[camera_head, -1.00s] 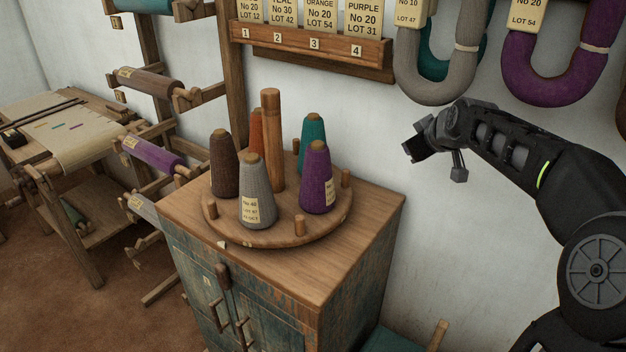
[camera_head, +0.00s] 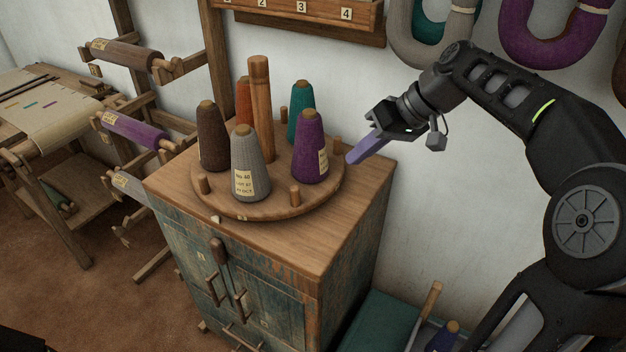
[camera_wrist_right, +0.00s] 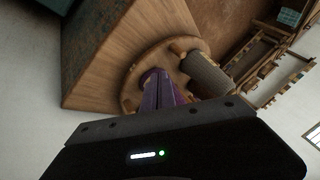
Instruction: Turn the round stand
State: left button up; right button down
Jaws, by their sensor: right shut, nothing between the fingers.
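The round stand (camera_head: 262,207) is a wooden disc with short pegs and a tall centre post (camera_head: 260,105), lying on a cabinet top. It carries brown (camera_head: 212,138), grey (camera_head: 249,165), orange (camera_head: 243,103), teal (camera_head: 301,112) and purple (camera_head: 309,148) yarn cones, all upright. My right gripper (camera_head: 352,158) is shut and empty, its bluish-purple fingers pointing down-left close to the stand's right edge; contact cannot be told. In the right wrist view, the stand's rim (camera_wrist_right: 130,92) and the grey cone (camera_wrist_right: 207,76) show beyond the fingers. My left gripper is out of view.
The cabinet (camera_head: 325,235) has free top surface at its front right corner. Behind is a white wall with hanging yarn hanks (camera_head: 545,45) and a numbered wooden rack (camera_head: 300,15). A rack with yarn rolls (camera_head: 135,130) stands at left. A green-topped item (camera_head: 385,320) stands low at right.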

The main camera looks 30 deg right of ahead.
pick_arm(q)
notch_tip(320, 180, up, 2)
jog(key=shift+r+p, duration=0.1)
jog(key=shift+p, duration=0.95)
pick_arm(e)
jog(key=w+a+f, duration=0.4)
jog(key=a+f, duration=0.3)
jog(key=a, duration=0.1)
jog(key=shift+f, duration=0.15)
jog(key=shift+w, duration=0.1)
